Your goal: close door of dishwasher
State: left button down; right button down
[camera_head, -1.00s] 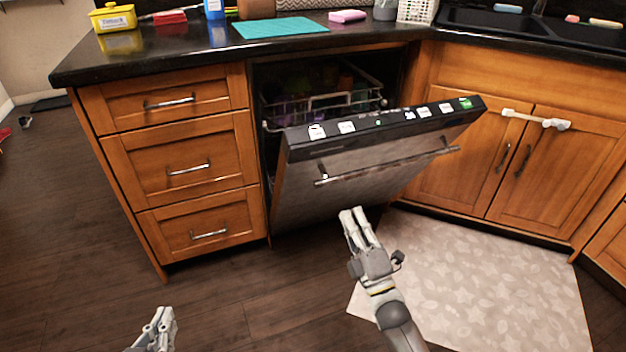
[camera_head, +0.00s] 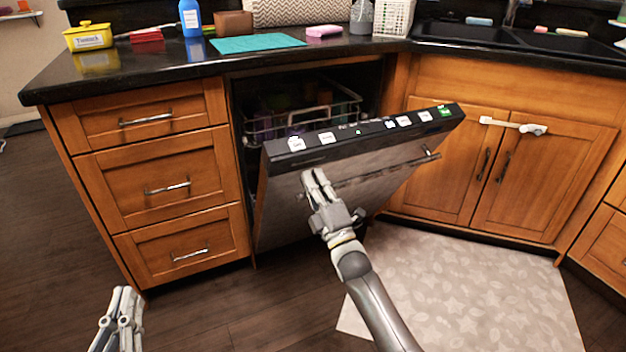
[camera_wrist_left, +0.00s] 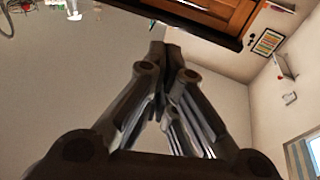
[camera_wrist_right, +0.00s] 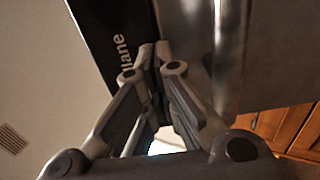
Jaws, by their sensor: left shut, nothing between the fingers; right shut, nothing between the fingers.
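The dishwasher door (camera_head: 340,182) hangs partly open, tilted out from the cabinet, with its black control strip (camera_head: 365,137) along the top edge. A metal bar handle (camera_head: 395,170) crosses its front. Behind the door, a dish rack (camera_head: 300,118) shows inside the dishwasher. My right gripper (camera_head: 313,178) is shut and empty, at the door's front just below the control strip. In the right wrist view its fingertips (camera_wrist_right: 152,50) are close to the strip; I cannot tell whether they touch. My left gripper (camera_head: 125,300) is shut and empty, low at the lower left, away from the door.
Wooden drawers (camera_head: 165,185) stand left of the dishwasher, and cabinet doors (camera_head: 510,175) stand to its right. A pale mat (camera_head: 470,290) lies on the floor at right. The dark floor (camera_head: 215,310) between my grippers is clear. The black countertop (camera_head: 130,75) overhangs above.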

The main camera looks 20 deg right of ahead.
pick_arm(q)
jog(key=shift+s+r+t, duration=0.1)
jog(key=shift+r+t, duration=0.2)
jog(key=shift+r, duration=0.2)
pick_arm(e)
jog(key=shift+w+r, duration=0.2)
jog(key=shift+w, duration=0.25)
